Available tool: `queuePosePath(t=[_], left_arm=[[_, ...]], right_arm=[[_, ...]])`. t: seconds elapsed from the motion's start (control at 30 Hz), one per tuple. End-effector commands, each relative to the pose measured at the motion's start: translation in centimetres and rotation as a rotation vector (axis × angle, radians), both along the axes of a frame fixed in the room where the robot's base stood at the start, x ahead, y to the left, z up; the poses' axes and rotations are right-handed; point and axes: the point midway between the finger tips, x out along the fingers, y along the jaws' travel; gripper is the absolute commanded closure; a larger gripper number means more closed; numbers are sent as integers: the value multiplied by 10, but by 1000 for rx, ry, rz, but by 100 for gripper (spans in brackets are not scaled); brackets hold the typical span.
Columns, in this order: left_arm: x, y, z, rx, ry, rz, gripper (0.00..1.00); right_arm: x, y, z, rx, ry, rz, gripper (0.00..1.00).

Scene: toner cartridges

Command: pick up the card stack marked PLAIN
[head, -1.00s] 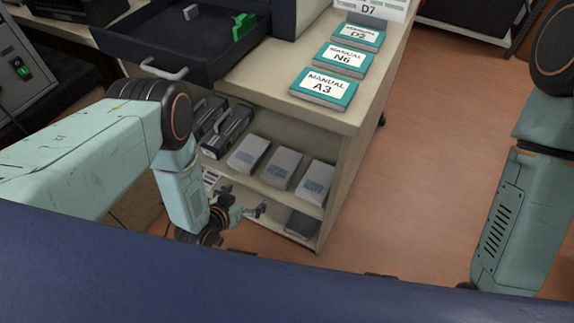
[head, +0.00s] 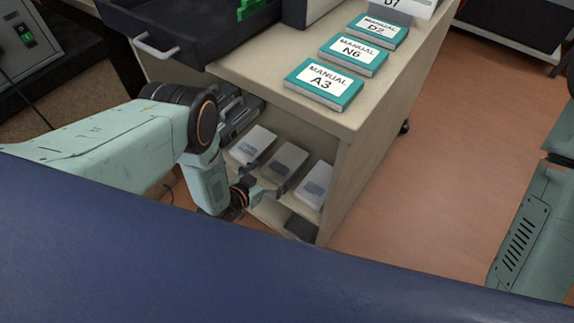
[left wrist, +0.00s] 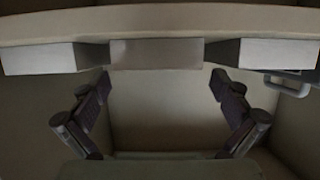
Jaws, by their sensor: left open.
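My left gripper (head: 266,187) is open and empty at the shelf front, near the middle stack. In the left wrist view, its spread fingers (left wrist: 160,86) lie either side of the middle block (left wrist: 157,53), apart from it. My right gripper is out of view.
Dark toner cartridges (head: 240,112) stand left of the stacks, partly behind my left arm. Teal manuals (head: 323,86) lie on the cabinet top (head: 262,76) above the shelf. Floor (head: 430,180) to the right is clear.

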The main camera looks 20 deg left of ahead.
Motion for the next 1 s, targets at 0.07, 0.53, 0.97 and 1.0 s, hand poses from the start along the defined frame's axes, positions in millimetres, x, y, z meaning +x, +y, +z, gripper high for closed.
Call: queuePosePath(t=[0.07,0.53,0.97,1.0], left_arm=[[6,-3,-4,0,-2,0,0],[44,-21,-20,0,0,2,0],[45,-22,-20,0,0,3,19],[45,-22,-20,0,0,3,22]], right_arm=[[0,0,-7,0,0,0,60],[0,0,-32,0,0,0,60],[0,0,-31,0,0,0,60],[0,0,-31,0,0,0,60]])
